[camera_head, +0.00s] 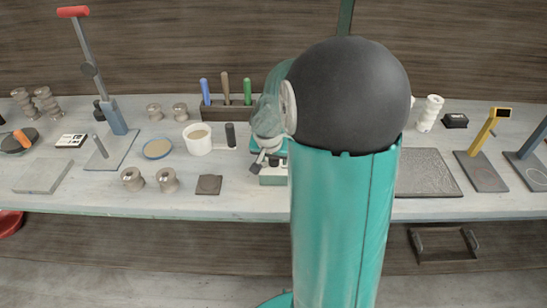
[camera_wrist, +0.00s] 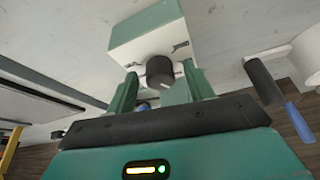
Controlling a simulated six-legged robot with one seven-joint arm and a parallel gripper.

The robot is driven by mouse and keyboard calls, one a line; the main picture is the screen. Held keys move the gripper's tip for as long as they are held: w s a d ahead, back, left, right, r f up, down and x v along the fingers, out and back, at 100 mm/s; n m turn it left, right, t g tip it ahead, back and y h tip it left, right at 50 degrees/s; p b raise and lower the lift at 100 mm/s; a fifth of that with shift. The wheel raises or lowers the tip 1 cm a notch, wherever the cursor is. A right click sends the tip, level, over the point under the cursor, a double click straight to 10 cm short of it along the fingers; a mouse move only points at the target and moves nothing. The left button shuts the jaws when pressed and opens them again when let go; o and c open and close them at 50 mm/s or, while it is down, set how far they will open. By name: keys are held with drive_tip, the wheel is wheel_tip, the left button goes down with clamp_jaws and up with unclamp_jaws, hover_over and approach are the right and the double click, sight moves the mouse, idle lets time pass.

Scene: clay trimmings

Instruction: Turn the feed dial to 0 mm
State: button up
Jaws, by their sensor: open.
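The feed dial (camera_wrist: 160,70) is a dark round knob with a pale mark on its right edge. It sits on the white front of a green-topped box (camera_wrist: 147,33). Small dark marks show on the white face to either side, too small to read. My gripper (camera_wrist: 159,80) is open, with one green finger on each side of the dial in the wrist view. I cannot tell whether either finger touches it. In the head view, my gripper (camera_head: 262,162) is at the box (camera_head: 273,178), and my arm hides most of the box and the dial.
A dark square block (camera_head: 208,184) lies nearer the front edge. A tool rack (camera_head: 226,110) is behind. A dark tray (camera_head: 427,174) lies right.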

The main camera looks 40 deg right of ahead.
drive_tip(key=c, duration=1)
drive_tip(key=shift+o, duration=0.2)
drive_tip(key=shift+n, duration=0.4)
drive_tip(key=n, duration=0.1)
drive_tip(key=n+y, duration=0.1)
drive_tip(key=shift+s+d+n+t, duration=0.15)
drive_tip(key=shift+n+t, duration=0.15)
drive_tip(key=shift+t, duration=0.1)
drive_tip(key=n+y, duration=0.1)
drive_tip(key=n, duration=0.3)
drive_tip(key=shift+d+t, duration=0.15)
drive_tip(key=shift+t, duration=0.25)
drive_tip(key=n+y, duration=0.2)
drive_tip(key=n, duration=0.2)
drive_tip(key=shift+d, duration=0.1)
drive_tip(key=shift+n+y, duration=0.6)
drive_tip(key=shift+n, duration=1.1)
drive_tip(key=shift+g, duration=0.4)
